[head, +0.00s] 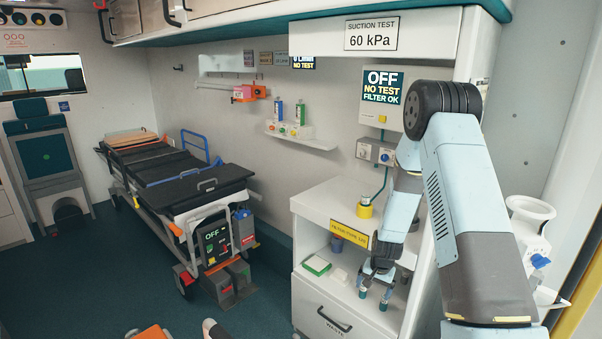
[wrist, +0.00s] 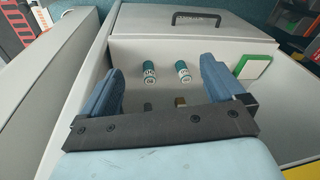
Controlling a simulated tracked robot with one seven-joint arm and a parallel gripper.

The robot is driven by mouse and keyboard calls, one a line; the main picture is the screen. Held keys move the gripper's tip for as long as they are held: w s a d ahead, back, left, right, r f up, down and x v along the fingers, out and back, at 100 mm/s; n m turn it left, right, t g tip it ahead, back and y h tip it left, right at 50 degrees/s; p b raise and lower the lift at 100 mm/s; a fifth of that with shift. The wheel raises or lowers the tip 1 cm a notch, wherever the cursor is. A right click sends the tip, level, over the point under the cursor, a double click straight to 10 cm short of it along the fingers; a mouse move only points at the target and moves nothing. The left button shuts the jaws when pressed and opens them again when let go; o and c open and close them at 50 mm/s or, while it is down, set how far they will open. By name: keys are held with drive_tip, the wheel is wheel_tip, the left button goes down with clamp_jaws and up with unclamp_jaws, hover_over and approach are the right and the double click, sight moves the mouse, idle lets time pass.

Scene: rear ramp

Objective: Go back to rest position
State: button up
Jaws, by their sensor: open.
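My gripper (head: 375,281) is low over the right part of the open cabinet shelf in the head view, pointing down. In the wrist view its two blue fingers stand wide apart with nothing gripped between them. Two small teal-and-white vials, one on the left (wrist: 150,75) and one on the right (wrist: 183,72), show upright beyond the gap between the fingers. In the head view two small teal pieces show just below the gripper; whether they touch it I cannot tell. My arm reaches down from the upper right.
The white cabinet (head: 318,207) surrounds the shelf, with a yellow label on its front edge and a waste drawer (head: 335,318) below. A green-and-white box (head: 317,265) lies left of the gripper. A stretcher (head: 165,170) stands left, with open floor before it.

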drive_tip(key=s+r+n+t, duration=0.1)
drive_tip(key=s+r, duration=0.2)
drive_tip(key=r, duration=0.8)
drive_tip(key=s+a+r+n, duration=0.1)
drive_tip(key=s+r, duration=0.2)
drive_tip(key=r, duration=0.7)
drive_tip(key=s+r+n+t, duration=0.1)
drive_tip(key=s+r, duration=0.2)
drive_tip(key=r, duration=0.8)
drive_tip(key=s+r+n, duration=0.1)
drive_tip(key=s+r, duration=0.6)
drive_tip(key=s, duration=0.5)
drive_tip(key=s+r+n+t, duration=0.1)
drive_tip(key=s+r, duration=0.6)
drive_tip(key=s, duration=0.6)
drive_tip(key=shift+d+r+n+t, duration=0.2)
drive_tip(key=shift+n+t, duration=0.1)
drive_tip(key=shift+n, duration=0.1)
